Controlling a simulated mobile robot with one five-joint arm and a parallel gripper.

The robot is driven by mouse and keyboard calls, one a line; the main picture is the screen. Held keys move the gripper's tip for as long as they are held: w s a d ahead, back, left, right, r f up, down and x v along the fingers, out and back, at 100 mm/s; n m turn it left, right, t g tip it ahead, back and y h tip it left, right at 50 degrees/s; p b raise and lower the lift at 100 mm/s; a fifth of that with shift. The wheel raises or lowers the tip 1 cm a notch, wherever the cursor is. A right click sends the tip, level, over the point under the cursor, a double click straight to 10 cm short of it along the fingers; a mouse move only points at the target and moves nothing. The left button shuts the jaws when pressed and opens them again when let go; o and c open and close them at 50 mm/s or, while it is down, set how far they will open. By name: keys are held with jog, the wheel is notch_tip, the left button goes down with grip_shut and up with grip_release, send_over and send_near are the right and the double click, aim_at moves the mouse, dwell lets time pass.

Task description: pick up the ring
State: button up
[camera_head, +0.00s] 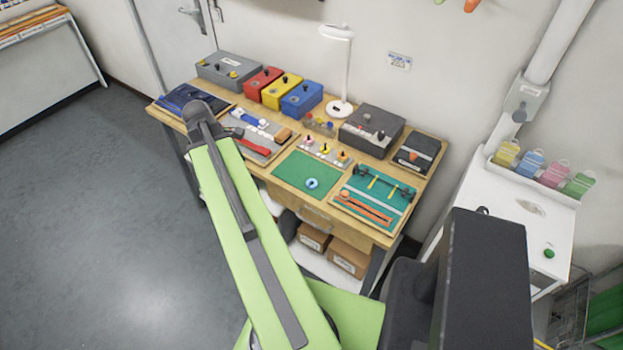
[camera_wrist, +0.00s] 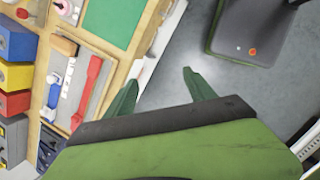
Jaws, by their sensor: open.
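The ring (camera_head: 312,184) is a small blue and white ring. It lies on the green mat (camera_head: 290,171) at the front middle of the wooden table (camera_head: 384,240). In the wrist view a bare part of the mat (camera_wrist: 113,18) shows at the top, but the ring is not in that view. My gripper (camera_wrist: 160,80) is open and empty, its two green fingers apart with grey floor between them. It is off the table's front edge, away from the ring. In the head view my arm hides the gripper.
Grey, red (camera_head: 262,82), yellow and blue boxes stand along the table's back, with a white lamp (camera_head: 340,100). A grey tray with a red tool (camera_wrist: 88,90) is left of the mat, a teal tray (camera_head: 398,194) right. Small knobbed pieces (camera_head: 325,150) stand behind it.

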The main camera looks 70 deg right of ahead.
jog(key=n+g, duration=0.1)
jog(key=n, duration=0.1)
send_near(310, 180)
jog(key=f+b, duration=0.1)
jog(key=b, duration=0.4)
jog(key=s+f+b, duration=0.1)
jog(key=b, duration=0.4)
jog(key=shift+s+a+f+b, duration=0.15)
jog(key=shift+a+f+b, duration=0.1)
jog(key=shift+f+b, duration=0.1)
jog(key=shift+s+d, duration=0.1)
jog(key=shift+r, duration=0.1)
jog(key=b+x, duration=0.5)
jog(key=shift+s, duration=0.15)
grip_shut()
jog(key=shift+r+p, duration=0.15)
jog(key=shift+p, duration=0.2)
